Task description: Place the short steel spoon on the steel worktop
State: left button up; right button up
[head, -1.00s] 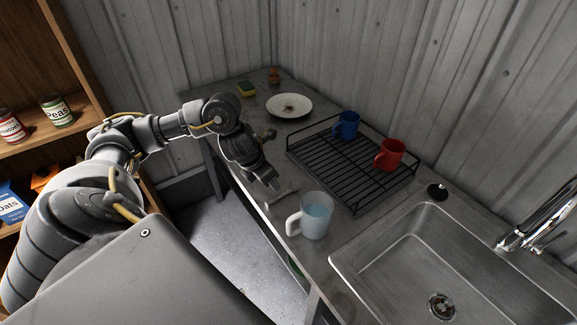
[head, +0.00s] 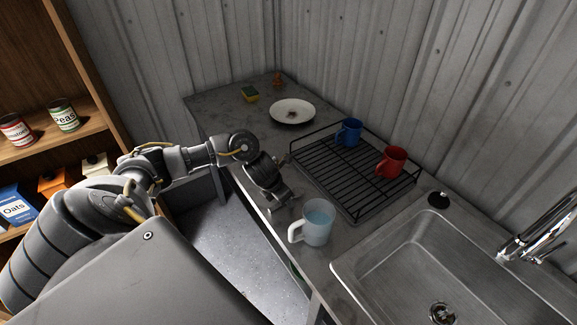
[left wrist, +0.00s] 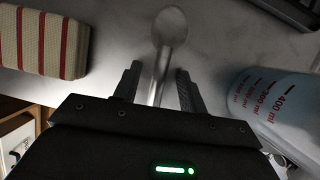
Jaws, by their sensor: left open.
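The short steel spoon (left wrist: 170,32) lies on the grey worktop (head: 228,117), its bowl pointing away from my left gripper in the left wrist view. My left gripper (left wrist: 158,72) is open, with a finger on either side of the spoon's handle and the handle's end hidden by the gripper body. In the head view my left gripper (head: 279,203) is low over the worktop's front edge, just left of the measuring jug, and hides most of the spoon. My right gripper is not in view.
The black rack (head: 332,178) holds blue and red mugs. A plate (head: 293,111), sponge (head: 250,94) and sink (head: 400,270) are farther off.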

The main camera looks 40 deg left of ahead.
pick_arm(q)
jog(key=shift+f, duration=0.1)
dwell(0.4)
grip_shut()
jog(key=shift+r, duration=0.25)
jog(key=shift+w+r, duration=0.1)
jog(key=shift+r, duration=0.15)
jog(key=v, duration=0.1)
jog(key=b+v, duration=0.1)
jog(key=v, duration=0.1)
jog(key=shift+w+d+r, duration=0.15)
jog(key=shift+d+r, duration=0.1)
jog(key=shift+r, duration=0.1)
jog(key=s+d+r+p, duration=0.4)
jog(key=s+r, duration=0.4)
jog(key=s, duration=0.4)
jog(key=shift+s+r, duration=0.4)
